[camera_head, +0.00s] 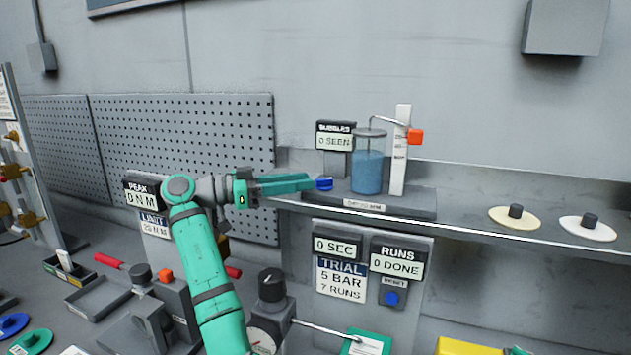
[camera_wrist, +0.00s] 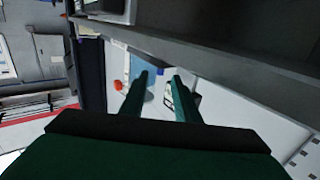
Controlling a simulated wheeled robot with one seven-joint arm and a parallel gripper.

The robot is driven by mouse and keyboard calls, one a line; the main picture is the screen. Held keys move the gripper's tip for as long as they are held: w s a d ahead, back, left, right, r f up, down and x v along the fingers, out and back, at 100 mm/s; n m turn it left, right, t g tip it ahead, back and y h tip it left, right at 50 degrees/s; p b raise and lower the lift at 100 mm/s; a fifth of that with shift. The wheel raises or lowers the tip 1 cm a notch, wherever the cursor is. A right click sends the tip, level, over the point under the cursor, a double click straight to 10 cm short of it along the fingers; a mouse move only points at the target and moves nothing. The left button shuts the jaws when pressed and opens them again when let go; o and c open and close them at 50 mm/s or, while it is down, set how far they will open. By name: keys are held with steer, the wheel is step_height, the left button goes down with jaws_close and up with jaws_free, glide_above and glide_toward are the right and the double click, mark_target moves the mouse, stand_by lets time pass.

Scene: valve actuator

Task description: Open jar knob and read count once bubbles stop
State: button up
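The jar (camera_head: 367,172) is a clear cylinder of blue liquid on a dark base on the shelf. A blue knob (camera_head: 324,184) sits at the left end of that base. My gripper (camera_head: 310,183) reaches in from the left, its tips right at the knob; I cannot tell whether they touch it. In the wrist view my gripper's fingers (camera_wrist: 160,78) stand apart, with no knob clearly visible between them. The bubbles display (camera_head: 334,142) reads 0 SEEN. No bubbles can be made out in the liquid.
A white upright scale (camera_head: 400,150) with an orange block stands right of the jar. Below the shelf edge, panels read 0 SEC (camera_head: 336,247) and 0 DONE (camera_head: 396,264). Two discs with dark knobs (camera_head: 515,216) lie on the shelf's right. The bench below is cluttered.

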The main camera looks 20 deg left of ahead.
steer(key=v, duration=0.4)
steer(key=shift+s+a, duration=0.25)
steer(key=shift+w, duration=0.1)
